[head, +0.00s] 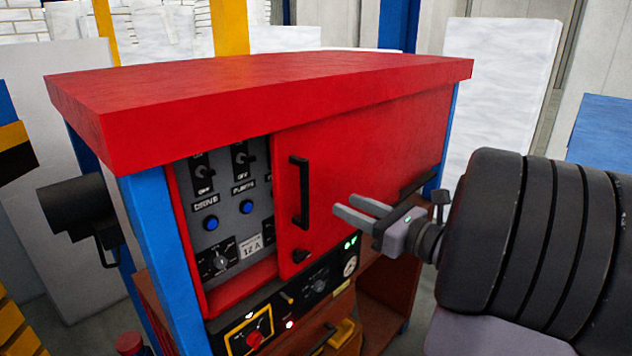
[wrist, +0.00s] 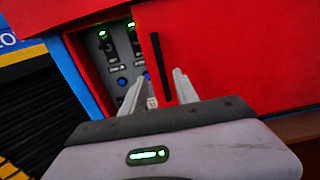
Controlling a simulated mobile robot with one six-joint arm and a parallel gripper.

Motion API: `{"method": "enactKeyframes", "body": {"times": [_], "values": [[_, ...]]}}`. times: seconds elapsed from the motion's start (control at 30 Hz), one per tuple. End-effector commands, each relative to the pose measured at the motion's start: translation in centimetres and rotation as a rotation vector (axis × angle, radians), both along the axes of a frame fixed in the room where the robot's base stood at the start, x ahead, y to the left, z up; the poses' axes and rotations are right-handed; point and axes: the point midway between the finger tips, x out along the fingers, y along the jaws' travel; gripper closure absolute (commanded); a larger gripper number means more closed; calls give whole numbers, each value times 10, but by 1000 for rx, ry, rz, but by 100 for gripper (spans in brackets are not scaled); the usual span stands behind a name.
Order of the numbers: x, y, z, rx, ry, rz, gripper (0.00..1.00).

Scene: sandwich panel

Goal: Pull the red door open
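The red door (head: 375,155) is a flat panel on the front of the red-topped cabinet. It covers the right part of the front, and the grey switch panel (head: 228,200) shows to its left. The door's black upright bar handle (head: 299,192) is near its left edge. My gripper (head: 346,204) is open and empty, to the right of the handle in the head view and apart from it. In the wrist view, the handle (wrist: 160,66) appears between the two spread fingers of my gripper (wrist: 158,82), beyond their tips.
A black lower panel (head: 285,310) with a red knob, lights and a gauge runs under the door. The red cabinet top (head: 260,90) overhangs the front. A black lamp-like part (head: 78,213) sticks out at the left. A blue surface (head: 600,140) stands at right.

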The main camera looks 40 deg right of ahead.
Motion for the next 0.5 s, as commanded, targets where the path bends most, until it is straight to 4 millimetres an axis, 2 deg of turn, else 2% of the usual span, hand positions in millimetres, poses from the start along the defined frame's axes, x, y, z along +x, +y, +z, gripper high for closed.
{"method": "enactKeyframes", "body": {"times": [0.1, 0.3, 0.5], "values": [[38, 4, 4, 2, 1, 6, 64], [95, 8, 4, 1, 1, 3, 64], [127, 10, 2, -1, 1, 0, 64]]}}
